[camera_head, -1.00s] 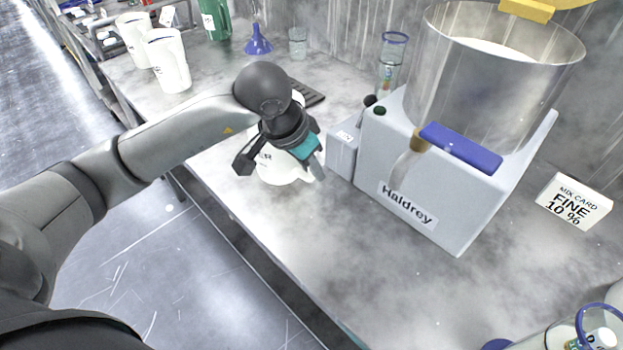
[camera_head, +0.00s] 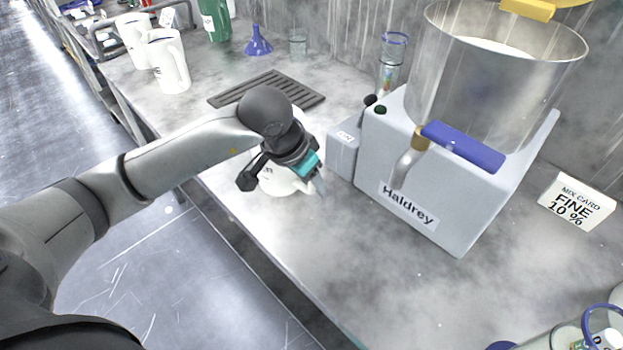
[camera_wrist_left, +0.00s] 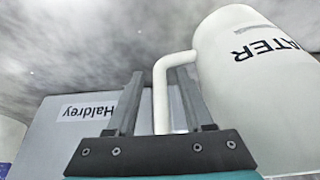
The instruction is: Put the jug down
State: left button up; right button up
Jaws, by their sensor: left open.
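The white jug (camera_head: 277,184) stands on the bench beside the grey Haldrey machine, partly hidden behind my left wrist. In the left wrist view, the jug (camera_wrist_left: 262,85) shows its dark lettering, partly readable as "ATER", and its pale handle (camera_wrist_left: 160,95). My left gripper (camera_head: 319,185) is at the handle side of the jug, close to the machine. In the left wrist view, the open fingers of the gripper (camera_wrist_left: 160,80) lie on either side of the handle, with gaps showing. My right gripper is not in view.
The Haldrey machine (camera_head: 440,200) with its clear hopper is close to the right. A dark slotted tray (camera_head: 290,84) lies behind my wrist. Two white jugs (camera_head: 168,62), a blue funnel (camera_head: 257,42) and a glass (camera_head: 298,42) stand farther back.

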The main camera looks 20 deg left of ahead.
pick_arm(q)
jog(key=shift+r+p, duration=0.35)
jog(key=shift+r, duration=0.15)
jog(key=p+v, duration=0.1)
jog(key=v, duration=1)
jog(key=shift+s, duration=0.2)
jog(key=shift+r, duration=0.1)
